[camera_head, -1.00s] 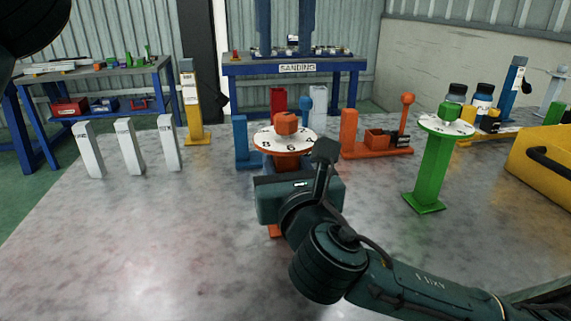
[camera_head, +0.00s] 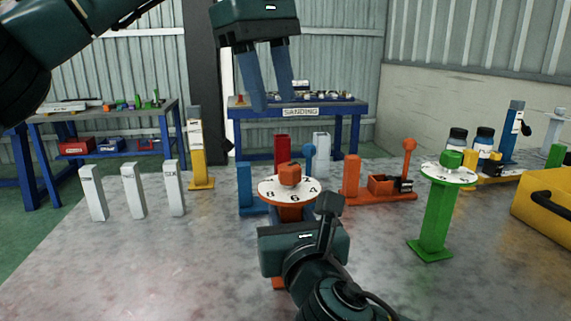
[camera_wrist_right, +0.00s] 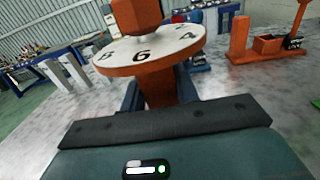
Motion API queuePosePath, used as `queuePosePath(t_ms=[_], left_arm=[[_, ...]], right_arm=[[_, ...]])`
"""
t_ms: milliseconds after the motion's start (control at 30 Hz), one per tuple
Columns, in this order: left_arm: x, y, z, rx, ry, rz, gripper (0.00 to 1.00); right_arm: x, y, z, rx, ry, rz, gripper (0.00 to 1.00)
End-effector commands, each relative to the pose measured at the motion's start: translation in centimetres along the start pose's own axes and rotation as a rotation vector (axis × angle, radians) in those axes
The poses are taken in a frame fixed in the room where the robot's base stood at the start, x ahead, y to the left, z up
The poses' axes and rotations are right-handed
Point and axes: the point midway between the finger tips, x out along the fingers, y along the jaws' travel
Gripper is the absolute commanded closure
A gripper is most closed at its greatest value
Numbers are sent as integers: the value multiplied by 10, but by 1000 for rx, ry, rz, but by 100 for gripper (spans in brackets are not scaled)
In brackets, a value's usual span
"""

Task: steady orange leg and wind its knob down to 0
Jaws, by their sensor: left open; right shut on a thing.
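The orange leg (camera_wrist_right: 158,90) stands upright on the table. Its white numbered dial (camera_head: 272,190) has an orange knob (camera_head: 289,174) on top. The dial faces me with 8, 6 and 4 showing in the head view. My right gripper (camera_wrist_right: 160,102) is shut on the leg's post below the dial; its body hides most of the post in the head view. The dial with its 6 toward the camera also shows in the right wrist view (camera_wrist_right: 150,50). My left gripper (camera_head: 268,108) is open and empty, its fingers pointing down above and slightly left of the knob.
A green leg with its own dial (camera_head: 437,215) stands to the right. A yellow case (camera_head: 543,210) is at the right edge. White posts (camera_head: 133,190) stand at left, and an orange fixture (camera_head: 380,190) behind right. The front left table is clear.

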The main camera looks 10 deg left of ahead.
Motion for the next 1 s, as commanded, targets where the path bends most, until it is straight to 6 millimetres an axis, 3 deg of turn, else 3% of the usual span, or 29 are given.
queuePosePath(t_ms=[100,300,533,667,1000], left_arm=[[-4,-6,-9,-218,-67,37,59],[-10,-14,-16,-493,-151,65,59],[-8,-17,-19,-605,-185,71,59],[9,-15,-17,-608,-183,69,59],[74,-7,-6,-607,-183,69,59]], right_arm=[[0,0,0,0,1,0,100],[0,0,0,0,1,0,100],[0,0,0,0,1,0,100],[0,0,0,0,1,1,100],[0,0,0,0,1,1,100]])
